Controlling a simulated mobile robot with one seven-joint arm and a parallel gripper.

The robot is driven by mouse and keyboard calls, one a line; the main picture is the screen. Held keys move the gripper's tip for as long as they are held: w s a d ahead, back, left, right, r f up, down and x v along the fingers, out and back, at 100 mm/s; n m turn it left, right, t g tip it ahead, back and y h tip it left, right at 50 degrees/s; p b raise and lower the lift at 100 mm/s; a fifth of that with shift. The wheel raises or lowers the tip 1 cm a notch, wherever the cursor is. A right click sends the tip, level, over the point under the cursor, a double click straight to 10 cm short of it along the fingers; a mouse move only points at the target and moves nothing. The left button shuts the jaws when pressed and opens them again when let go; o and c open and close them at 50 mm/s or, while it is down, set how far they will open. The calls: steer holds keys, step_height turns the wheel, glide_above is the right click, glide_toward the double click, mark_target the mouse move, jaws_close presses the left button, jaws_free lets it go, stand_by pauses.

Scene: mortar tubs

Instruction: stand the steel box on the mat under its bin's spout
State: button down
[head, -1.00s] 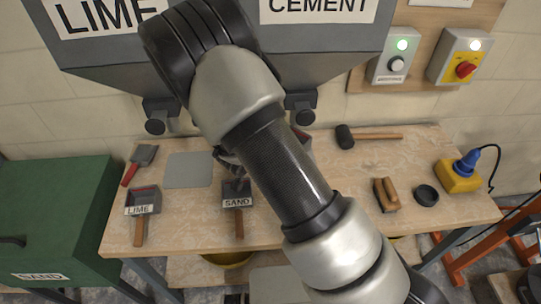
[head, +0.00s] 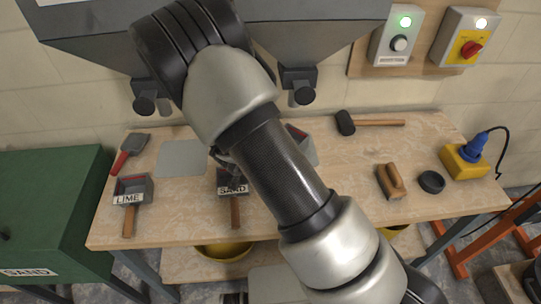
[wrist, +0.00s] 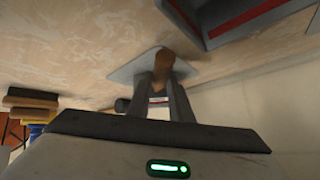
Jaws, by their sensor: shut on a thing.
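The steel box (head: 309,148) shows partly behind my arm, below the right spout (head: 300,88); its label is hidden. In the wrist view a steel box with a red line inside (wrist: 240,14) is close by at the upper right. My gripper (wrist: 163,92) is shut around a wooden handle (wrist: 163,62), which seems to be that box's. A grey mat (wrist: 125,71) lies on the bench behind the handle in the wrist view. Another grey mat (head: 182,158) lies bare near the left spout (head: 146,97). I cannot tell whether the held box touches the bench.
Boxes labelled LIME (head: 146,182) and SAND (head: 226,190) stand on the bench (head: 330,210). A red-handled trowel (head: 133,145), a mallet (head: 345,123), a wooden float (head: 391,182), a black ring (head: 431,182) and a yellow transformer (head: 464,162) are also there. The bench's front right is clear.

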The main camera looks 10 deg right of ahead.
steer(key=shift+f+b, duration=0.4)
steer(key=shift+f, duration=0.15)
steer(key=c, duration=1.5)
jaws_free()
steer(key=p+v, duration=0.5)
steer(key=v, duration=1.2)
steer(key=w+a+r+n+y, duration=0.1)
steer(key=a+r+n+y, duration=0.3)
steer(key=r, duration=0.6)
steer(key=r+n+y, duration=0.1)
steer(key=r+y, duration=0.4)
steer(key=r, duration=0.5)
steer(key=s+d+r+n+h, duration=0.1)
steer(key=s+d, duration=0.4)
steer(key=s, duration=0.1)
steer(key=s+d+r+n+g+h, duration=0.1)
steer(key=s+d+r+n, duration=0.1)
steer(key=s+d, duration=0.4)
steer(key=s+d+r+n+g+h, duration=0.1)
steer(key=s+d+r+h, duration=0.1)
steer(key=s+d, duration=0.3)
steer(key=shift+s+d+r+n, duration=0.1)
steer(key=shift+s+d+n, duration=0.1)
steer(key=shift+s, duration=0.2)
steer(key=shift+s+d+r+n, duration=0.1)
steer(key=shift+s+d+n, duration=0.1)
steer(key=shift+s, duration=0.2)
